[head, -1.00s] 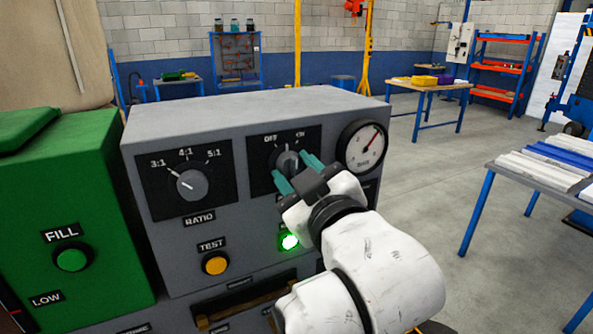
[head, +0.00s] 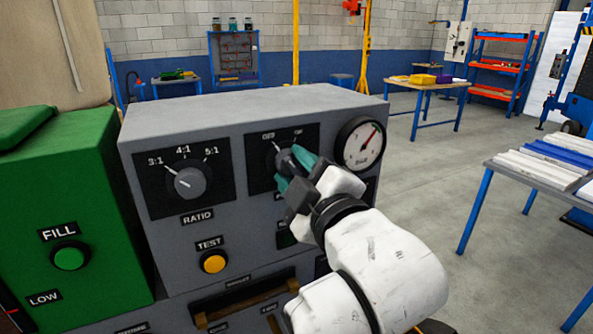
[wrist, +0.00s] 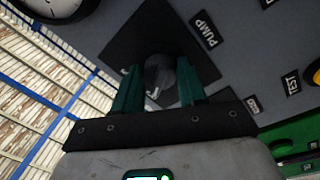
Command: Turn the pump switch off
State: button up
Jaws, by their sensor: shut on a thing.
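The pump switch (head: 285,160) is a dark round knob on a black plate marked OFF and ON, on the grey panel's front. Its pointer leans up and left toward the OFF mark. My gripper (head: 296,168) has its teal fingers closed on the knob, one on each side, and covers part of it. In the wrist view the knob (wrist: 158,74) sits between the two fingers (wrist: 158,92), beside the PUMP label (wrist: 208,29). The lamp (head: 286,238) below the switch is dark and partly hidden by my arm.
The ratio knob (head: 188,183) points to 3:1, left of the switch. A yellow test button (head: 214,263) is below it. A pressure gauge (head: 361,144) sits close on the right. A green box (head: 75,215) stands at the left. A table with planks (head: 540,165) is at right.

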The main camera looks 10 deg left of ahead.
jog(key=o, duration=1)
jog(key=shift+o, duration=0.2)
jog(key=b+v, duration=0.1)
jog(key=v, duration=0.9)
jog(key=shift+s+d+b, duration=0.15)
jog(key=shift+s+b, duration=0.15)
jog(key=shift+b, duration=0.1)
